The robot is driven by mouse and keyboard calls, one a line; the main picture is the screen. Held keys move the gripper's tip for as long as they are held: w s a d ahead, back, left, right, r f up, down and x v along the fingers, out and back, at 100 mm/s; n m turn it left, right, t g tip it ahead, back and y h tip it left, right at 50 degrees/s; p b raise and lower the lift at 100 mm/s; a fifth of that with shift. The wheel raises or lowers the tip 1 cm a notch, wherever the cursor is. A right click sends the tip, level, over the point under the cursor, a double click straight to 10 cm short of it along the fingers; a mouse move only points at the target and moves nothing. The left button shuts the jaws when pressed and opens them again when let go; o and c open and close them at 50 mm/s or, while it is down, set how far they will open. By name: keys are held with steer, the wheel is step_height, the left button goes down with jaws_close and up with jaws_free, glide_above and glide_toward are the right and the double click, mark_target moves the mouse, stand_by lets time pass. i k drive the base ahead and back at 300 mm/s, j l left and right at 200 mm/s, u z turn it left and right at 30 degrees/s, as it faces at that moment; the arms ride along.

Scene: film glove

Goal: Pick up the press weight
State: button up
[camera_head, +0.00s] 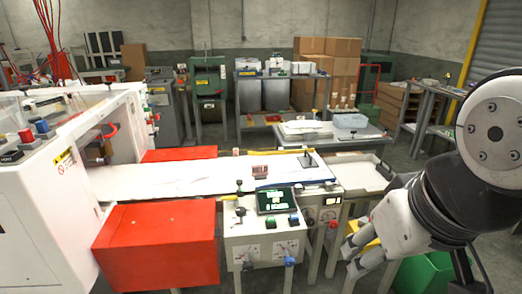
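My gripper (348,257) is at the lower right, pointing down and left, well away from both. Its two light fingers look apart, with nothing visible between them.
A control box with a green screen (272,200) stands in front of the surface. Red covers (155,245) and a white machine (45,190) are at left. A side table with a grey bin (350,121) is behind. A green bin (424,272) is below my arm.

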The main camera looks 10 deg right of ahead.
mark_target(306, 161)
steer(key=i+l, duration=1.8)
steer(key=l, duration=0.15)
